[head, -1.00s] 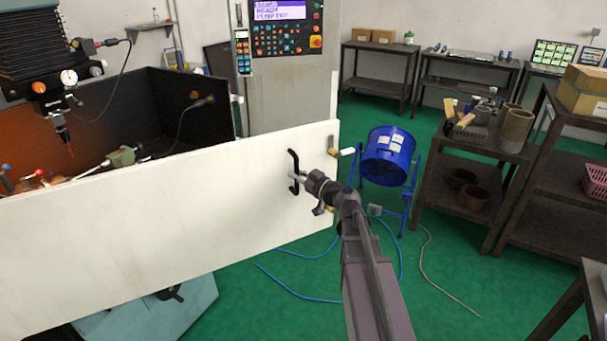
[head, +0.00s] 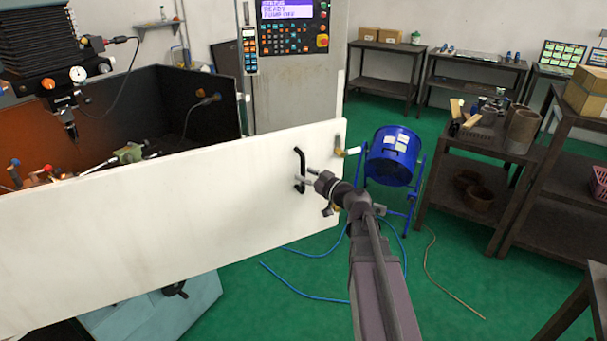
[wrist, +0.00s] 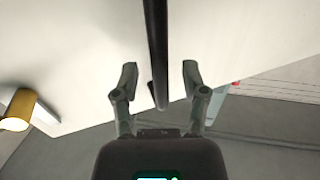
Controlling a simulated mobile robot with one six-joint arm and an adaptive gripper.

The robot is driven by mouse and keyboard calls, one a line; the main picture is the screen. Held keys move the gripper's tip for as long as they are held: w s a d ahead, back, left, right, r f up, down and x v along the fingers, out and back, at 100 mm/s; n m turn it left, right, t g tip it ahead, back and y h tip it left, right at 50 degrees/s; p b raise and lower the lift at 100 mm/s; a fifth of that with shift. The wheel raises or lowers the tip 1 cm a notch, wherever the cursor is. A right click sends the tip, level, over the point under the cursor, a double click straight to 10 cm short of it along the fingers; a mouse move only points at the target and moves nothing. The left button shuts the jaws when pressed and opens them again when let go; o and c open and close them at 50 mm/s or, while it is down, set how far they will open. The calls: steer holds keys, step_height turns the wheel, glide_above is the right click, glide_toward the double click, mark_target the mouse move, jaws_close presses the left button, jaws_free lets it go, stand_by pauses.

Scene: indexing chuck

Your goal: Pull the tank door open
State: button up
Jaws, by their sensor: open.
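The tank door (head: 150,220) is a long white panel in front of the dark tank, swung out from it at its right end. A black bar handle (head: 301,165) stands upright near the door's right end. My gripper (head: 305,180) is at the handle. In the wrist view, the handle (wrist: 156,50) runs down between the two spread fingers of my gripper (wrist: 160,78), with a gap on each side. A brass-coloured latch knob (head: 346,152) sits at the door's right edge and also shows at the left of the wrist view (wrist: 18,110).
The dark tank (head: 185,105) with fittings lies behind the door. A control panel (head: 286,40) stands behind it. A blue fan (head: 393,157) stands to the right on the green floor. Loaded dark benches (head: 480,150) are farther right. Blue hose (head: 300,286) lies on the floor.

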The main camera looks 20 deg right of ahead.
steer(key=v, duration=1)
steer(key=shift+s+d, duration=0.15)
steer(key=shift+s, duration=0.15)
steer(key=c, duration=0.5)
steer(key=shift+a+f, duration=0.1)
steer(key=shift+a, duration=0.15)
jaws_close()
steer(key=s+a+f+g, duration=0.3)
steer(key=a+f+g, duration=0.5)
steer(key=a+f, duration=0.25)
steer(key=s+a+f+m+g+h, duration=0.1)
steer(key=s+f+m+g+h, duration=0.4)
steer(key=s+f+g+h, duration=0.2)
steer(key=shift+s+a+f+m+g+h, duration=0.25)
steer(key=shift+s+f+m+g+h, duration=0.15)
steer(key=shift+s+h, duration=0.55)
